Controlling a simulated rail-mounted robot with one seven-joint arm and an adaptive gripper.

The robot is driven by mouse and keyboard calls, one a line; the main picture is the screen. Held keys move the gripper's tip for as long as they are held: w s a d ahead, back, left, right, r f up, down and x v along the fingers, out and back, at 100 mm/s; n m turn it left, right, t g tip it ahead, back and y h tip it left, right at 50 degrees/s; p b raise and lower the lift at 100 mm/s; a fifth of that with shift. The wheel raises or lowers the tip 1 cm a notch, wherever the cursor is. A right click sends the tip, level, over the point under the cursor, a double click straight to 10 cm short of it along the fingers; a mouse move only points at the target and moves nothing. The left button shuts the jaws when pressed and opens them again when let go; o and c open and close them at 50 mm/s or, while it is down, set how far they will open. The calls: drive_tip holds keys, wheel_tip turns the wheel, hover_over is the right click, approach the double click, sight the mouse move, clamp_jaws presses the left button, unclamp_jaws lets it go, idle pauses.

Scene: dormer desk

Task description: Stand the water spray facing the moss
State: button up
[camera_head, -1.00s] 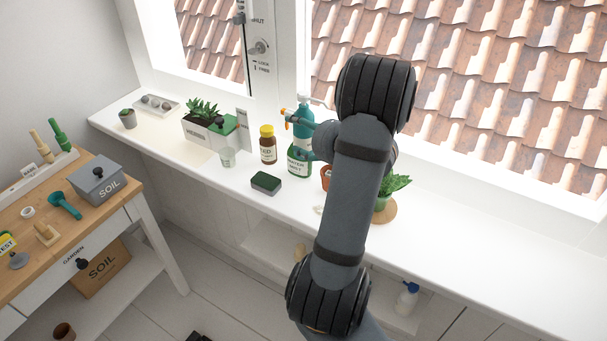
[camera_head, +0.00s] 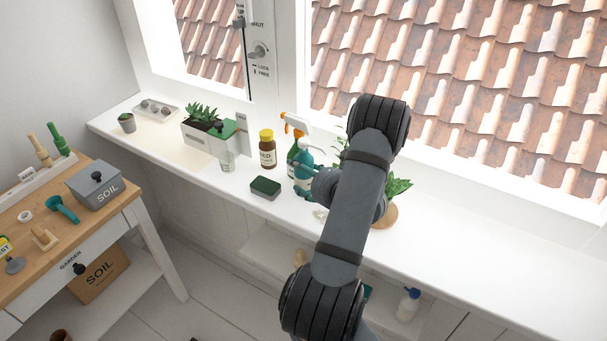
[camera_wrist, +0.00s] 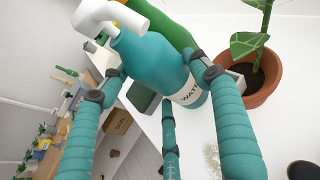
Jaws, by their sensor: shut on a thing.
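The water spray (camera_head: 303,177) is a teal bottle with a white spray head and a label reading "WATE…". It also shows in the wrist view (camera_wrist: 152,68), tilted in that picture, with its white nozzle toward the left. My gripper (camera_head: 318,187) is shut on its body; in the wrist view teal fingers (camera_wrist: 165,85) lie on both sides. The bottle is low over the front part of the sill; I cannot tell if its base touches. A dark green block (camera_head: 265,187), possibly the moss, lies left of it.
A green bottle with an orange trigger (camera_head: 292,150) stands close behind the water spray. A brown yellow-capped bottle (camera_head: 267,152), a clear cup (camera_head: 227,161) and a planter (camera_head: 197,136) are left. A potted plant (camera_wrist: 250,75) is right. The sill's right end is clear.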

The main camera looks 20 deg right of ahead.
drive_tip(key=shift+f, duration=0.1)
drive_tip(key=o, duration=1.4)
drive_tip(key=shift+o, duration=0.8)
drive_tip(key=shift+r, duration=0.2)
drive_tip(key=shift+s+d, duration=0.1)
drive_tip(key=shift+s, duration=0.25)
drive_tip(key=b+v, duration=0.1)
drive_tip(key=v, duration=0.9)
drive_tip(key=shift+s+r, duration=0.2)
drive_tip(key=shift+s, duration=0.05)
drive_tip(key=shift+c, duration=0.3)
drive_tip(key=shift+s+r, duration=0.1)
drive_tip(key=shift+s, duration=0.2)
drive_tip(key=c, duration=0.3)
